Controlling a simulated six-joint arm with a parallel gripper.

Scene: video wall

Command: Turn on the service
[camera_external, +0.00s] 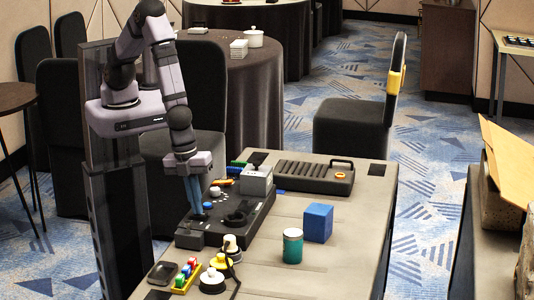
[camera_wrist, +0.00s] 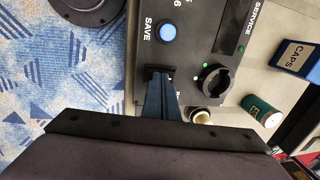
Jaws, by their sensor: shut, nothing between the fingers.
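A black control panel (camera_external: 228,218) lies on the table. In the wrist view the panel (camera_wrist: 190,12) carries a round blue button (camera_wrist: 168,33) marked SAVE and a black rotary knob (camera_wrist: 216,80). The word SERVICE (camera_wrist: 259,18) is at the panel's upper right, with a small green spot (camera_wrist: 241,49) near it. My gripper (camera_external: 197,212) points down at the panel's near left part. In the wrist view its blue fingers (camera_wrist: 160,78) are together and empty, left of the knob and below the button. A dark square part at their tips is partly hidden; contact cannot be told.
A blue box (camera_external: 318,222) marked CAPS and a green jar (camera_external: 292,246) with a white lid stand right of the panel. Coloured blocks (camera_external: 186,275) and a yellow-and-white round item (camera_external: 212,280) lie in front. A black ribbed tray (camera_external: 300,176) lies behind.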

